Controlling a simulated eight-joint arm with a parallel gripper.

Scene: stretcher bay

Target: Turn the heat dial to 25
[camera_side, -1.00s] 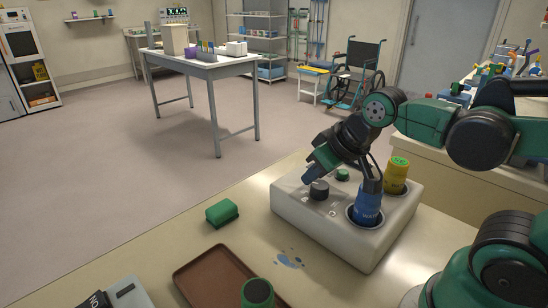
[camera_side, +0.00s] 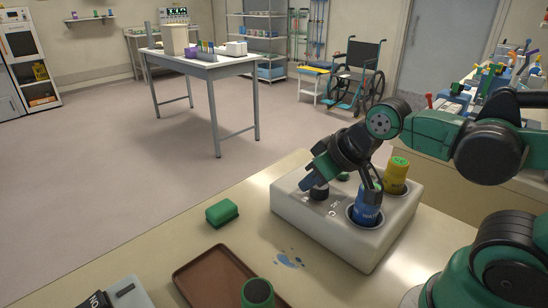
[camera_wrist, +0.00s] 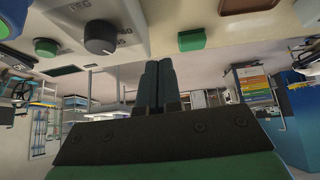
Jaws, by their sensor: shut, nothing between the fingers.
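The heat dial (camera_side: 320,193) is a black round knob on top of a pale box (camera_side: 365,255); in the side view my gripper partly covers it. The wrist view shows the dial (camera_wrist: 99,37) at upper left, with printed marks beside it; its setting is too small to tell. My gripper (camera_side: 308,185) is low over the box at the dial, tilted down to the left, its fingers together and empty. In the wrist view my gripper (camera_wrist: 152,68) points toward the right of the dial, and a gap shows between them. I cannot tell from the side view whether they touch.
A blue bottle (camera_side: 366,211) and a yellow bottle (camera_side: 396,176) stand in the box, close to my gripper. A green button (camera_wrist: 46,47) is near the dial.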

